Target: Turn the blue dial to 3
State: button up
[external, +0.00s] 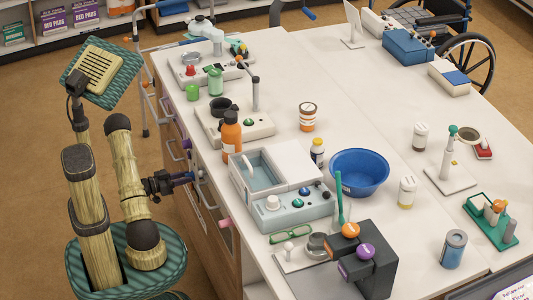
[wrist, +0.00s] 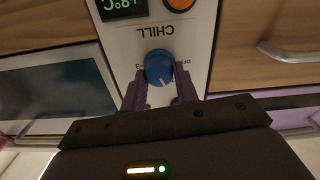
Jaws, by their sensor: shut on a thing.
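The blue dial (wrist: 159,66) sits on a pale panel (wrist: 200,45) under the upside-down word CHILL, seen in the wrist view. A pale pointer line shows on its face, and a "3" mark is partly visible to its left. My gripper (wrist: 158,88) is shut on the dial, with one finger on each side. In the external view my gripper (external: 190,177) reaches the drawer side of the counter. The dial is hidden there.
A digital display (wrist: 122,8) and an orange button (wrist: 180,4) are on the same panel. The counter (external: 290,85) above is crowded with devices, bottles and a blue bowl (external: 359,173). Floor at left is open.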

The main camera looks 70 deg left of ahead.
jog(key=m+b, duration=1.3)
jog(key=m, duration=0.1)
jog(key=f+m+b, duration=0.1)
jog(key=m+b, duration=0.6)
jog(key=m, duration=0.1)
jog(key=shift+s+d+b, duration=0.1)
jog(key=shift+d+b, duration=0.05)
jog(key=shift+b, duration=0.2)
jog(key=shift+r, duration=0.15)
jog(key=o, duration=1)
jog(key=shift+r, duration=0.1)
